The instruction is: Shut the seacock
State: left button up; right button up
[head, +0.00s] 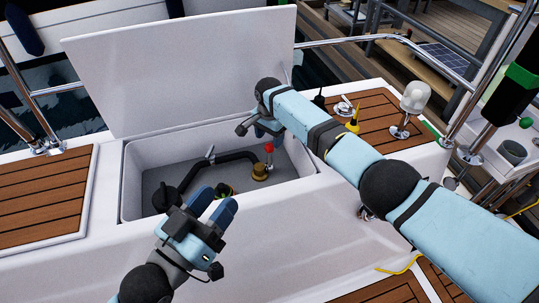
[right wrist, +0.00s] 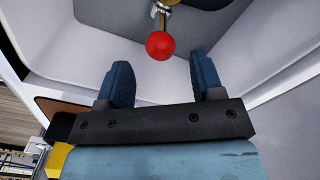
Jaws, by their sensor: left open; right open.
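The seacock (head: 261,172) is a brass fitting on the floor of the open locker, with a lever ending in a red ball knob (head: 269,148). In the right wrist view the red knob (right wrist: 160,45) lies just beyond and between the fingertips, with part of the metal lever behind it. My right gripper (right wrist: 157,75) is open and empty, and it does not touch the knob. In the head view my right gripper (head: 266,130) is partly hidden by its own wrist. My left gripper (head: 214,206) is open and empty at the locker's front edge.
The white locker lid (head: 185,70) stands raised behind the locker (head: 135,180). A black hose (head: 205,167) runs across the locker floor. Teak panels (head: 45,195) flank the locker. A lamp (head: 414,98), a yellow-tipped object (head: 353,120) and steel rails stand at the right.

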aim_at(269, 152)
notch_tip(269, 152, down, 7)
jog(key=b, duration=0.3)
jog(key=shift+f, duration=0.1)
pick_arm(q)
jog(key=f, duration=0.2)
jog(key=f+g, duration=0.1)
jog(key=f, duration=0.1)
jog(key=f+g, duration=0.1)
jog(key=f, duration=0.1)
jog(key=shift+w+d+m, duration=0.15)
jog(key=shift+d+m, duration=0.1)
jog(key=shift+m, duration=0.05)
jog(key=shift+r, duration=0.1)
